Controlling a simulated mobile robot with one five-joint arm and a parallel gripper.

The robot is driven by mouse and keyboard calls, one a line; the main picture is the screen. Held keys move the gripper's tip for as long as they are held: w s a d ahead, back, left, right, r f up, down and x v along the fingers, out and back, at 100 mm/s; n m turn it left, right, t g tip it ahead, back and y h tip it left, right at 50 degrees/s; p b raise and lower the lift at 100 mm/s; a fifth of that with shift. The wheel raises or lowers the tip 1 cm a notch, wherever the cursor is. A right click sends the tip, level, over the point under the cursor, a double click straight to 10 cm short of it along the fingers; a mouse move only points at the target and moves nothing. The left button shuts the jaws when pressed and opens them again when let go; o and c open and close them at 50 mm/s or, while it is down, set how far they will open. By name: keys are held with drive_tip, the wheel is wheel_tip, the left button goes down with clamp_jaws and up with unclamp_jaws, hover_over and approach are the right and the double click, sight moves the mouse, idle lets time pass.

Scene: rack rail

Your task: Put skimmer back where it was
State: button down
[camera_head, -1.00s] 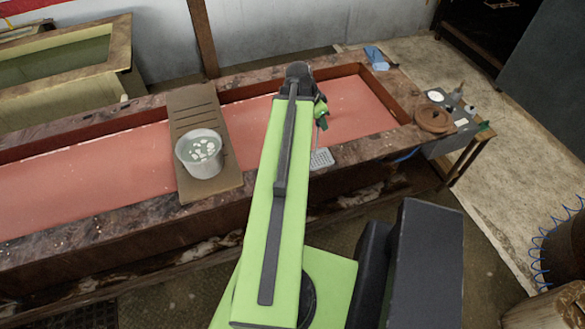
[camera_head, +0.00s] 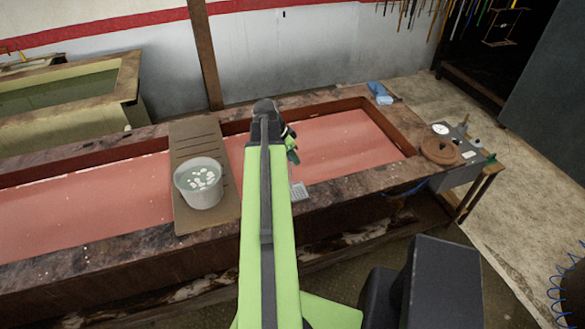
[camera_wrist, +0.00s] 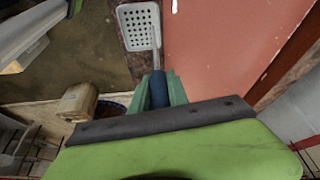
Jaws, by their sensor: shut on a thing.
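The skimmer has a light grey, square perforated head (camera_wrist: 140,28) and a blue grip (camera_wrist: 158,88). My gripper (camera_wrist: 160,92) is shut on the blue grip, with its green fingers on either side. In the head view my gripper (camera_head: 291,148) is over the pink-floored trough (camera_head: 340,145), partly hidden by my arm. The skimmer's head (camera_head: 299,191) shows in front of the trough's near rim in that view, pointing down. A row of thin hanging tools (camera_head: 440,14) is on the back wall at top right, cut by the picture's edge.
A slotted brown board (camera_head: 190,142) spans the trough, with a bucket (camera_head: 199,200) of water and white pieces on it. A blue cloth (camera_head: 379,92) lies on the far rim. A brown disc (camera_head: 439,150) and grey box (camera_head: 455,176) stand at the right end. Floor beyond is clear.

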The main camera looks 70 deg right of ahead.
wheel_tip(320, 180, down, 4)
drive_tip(key=b, duration=0.3)
drive_tip(key=shift+r, duration=0.15)
drive_tip(key=shift+f, duration=0.25)
drive_tip(key=c, duration=1.3)
unclamp_jaws()
drive_tip(key=shift+r, duration=0.1)
drive_tip(key=p+v, duration=1.1)
drive_tip(key=v, duration=0.1)
drive_tip(key=shift+r, duration=0.2)
